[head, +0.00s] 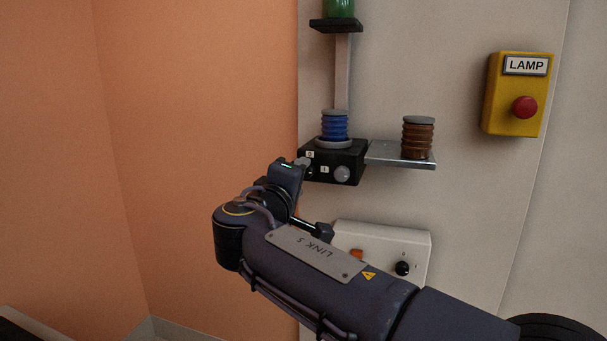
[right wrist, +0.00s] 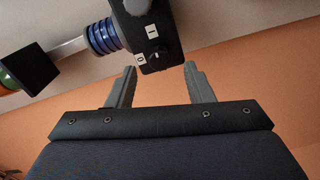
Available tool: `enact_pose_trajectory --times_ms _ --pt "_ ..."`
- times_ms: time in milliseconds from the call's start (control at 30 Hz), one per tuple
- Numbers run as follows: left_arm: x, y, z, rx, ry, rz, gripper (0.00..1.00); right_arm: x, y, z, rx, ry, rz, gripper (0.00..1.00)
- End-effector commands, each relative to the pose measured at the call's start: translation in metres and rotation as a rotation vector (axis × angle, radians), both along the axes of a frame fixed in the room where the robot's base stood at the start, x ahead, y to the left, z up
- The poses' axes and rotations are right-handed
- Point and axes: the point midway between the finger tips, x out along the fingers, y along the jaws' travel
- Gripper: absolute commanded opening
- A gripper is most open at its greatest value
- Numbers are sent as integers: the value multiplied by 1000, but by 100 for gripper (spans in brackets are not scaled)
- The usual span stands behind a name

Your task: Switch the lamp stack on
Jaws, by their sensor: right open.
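The lamp stack has a black base box (head: 334,149) on the wall, with a blue ringed module (head: 334,126) on top and a green module (head: 338,8) on a bracket above, cut by the frame's top. The box front carries small "0" and "I" labels and a round grey knob (head: 342,174). In the right wrist view the box (right wrist: 155,30) lies just beyond the fingertips, with a dark switch part near the labels. My right gripper (right wrist: 160,68) is open and empty, its fingers apart. In the head view it (head: 303,165) is at the box's left end; contact is unclear. My left gripper is not in view.
A brown ringed module (head: 417,138) stands on a metal shelf (head: 400,156) right of the box. A yellow box labelled LAMP (head: 513,95) with a red button (head: 524,107) is at the right. A white panel (head: 405,243) with a black knob is below, partly behind my arm.

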Motion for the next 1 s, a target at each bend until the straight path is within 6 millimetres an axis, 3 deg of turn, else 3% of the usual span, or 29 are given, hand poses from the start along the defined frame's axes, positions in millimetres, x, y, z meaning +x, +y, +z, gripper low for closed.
enact_pose_trajectory --times_ms 100,267,667,767,867,900,1000 --pt "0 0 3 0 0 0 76 -19 6 1 0 0 2 47" --pt "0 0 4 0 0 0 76 -33 11 0 0 0 0 47" --pt "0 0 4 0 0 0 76 -35 6 -2 6 10 -5 47" --pt "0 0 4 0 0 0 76 -31 -20 -14 41 66 -29 47" --pt "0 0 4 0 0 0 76 -30 -70 -41 121 183 -70 47" --pt "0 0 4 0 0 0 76 -33 -94 -56 169 243 -91 47" --pt "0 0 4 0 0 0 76 -54 -156 -100 314 402 -146 47"
